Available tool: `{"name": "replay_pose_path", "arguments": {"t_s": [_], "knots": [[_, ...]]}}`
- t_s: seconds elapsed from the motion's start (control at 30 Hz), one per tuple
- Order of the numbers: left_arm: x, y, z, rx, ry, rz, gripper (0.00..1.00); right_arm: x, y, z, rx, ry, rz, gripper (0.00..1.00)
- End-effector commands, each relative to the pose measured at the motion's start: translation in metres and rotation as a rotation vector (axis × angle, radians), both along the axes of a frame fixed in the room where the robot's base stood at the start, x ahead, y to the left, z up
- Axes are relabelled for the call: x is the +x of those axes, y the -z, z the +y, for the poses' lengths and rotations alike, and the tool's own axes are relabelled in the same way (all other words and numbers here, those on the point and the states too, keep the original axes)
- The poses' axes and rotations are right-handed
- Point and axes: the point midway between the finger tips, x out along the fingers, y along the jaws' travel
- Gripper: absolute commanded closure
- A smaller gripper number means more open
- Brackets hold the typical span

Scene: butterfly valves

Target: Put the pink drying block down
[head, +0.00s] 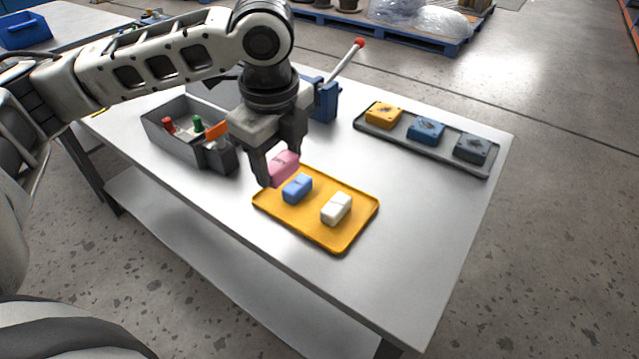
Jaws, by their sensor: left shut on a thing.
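My left gripper (283,168) is shut on the pink drying block (285,165). It holds the block over the back left part of the yellow tray (343,242); part of the block is hidden by the fingers. I cannot tell whether the block touches the tray. A blue block (297,188) lies on the tray just in front of the pink one. A white block (336,208) lies further right on the tray. My right gripper is not in view.
A grey bin (228,161) with red, green and orange items stands left of the gripper. A blue device with a red-tipped lever (345,62) is behind it. A dark tray (440,155) with a yellow, a blue and a dark block lies at right. The table front is clear.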

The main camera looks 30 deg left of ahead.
Motion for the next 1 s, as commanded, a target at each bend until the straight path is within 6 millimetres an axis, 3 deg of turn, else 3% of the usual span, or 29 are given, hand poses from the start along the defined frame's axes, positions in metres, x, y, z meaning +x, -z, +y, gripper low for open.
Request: {"name": "replay_pose_path", "arguments": {"t_s": [0.1,0.33,0.53,0.73,1.0], "knots": [[0.025,0.018,-0.014,0.0,0.0,0.004,0.75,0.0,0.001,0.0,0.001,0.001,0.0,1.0],[0.05,0.053,-0.027,0.001,-0.001,0.001,0.75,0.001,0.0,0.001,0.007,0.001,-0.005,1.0],[0.059,0.066,-0.031,0.0,-0.001,0.002,0.75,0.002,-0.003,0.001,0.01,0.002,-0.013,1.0],[0.062,0.094,-0.033,0.001,0.0,0.002,0.75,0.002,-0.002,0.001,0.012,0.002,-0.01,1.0],[0.062,0.099,-0.033,0.0,-0.001,0.0,0.75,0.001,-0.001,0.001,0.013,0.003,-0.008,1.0]]}}
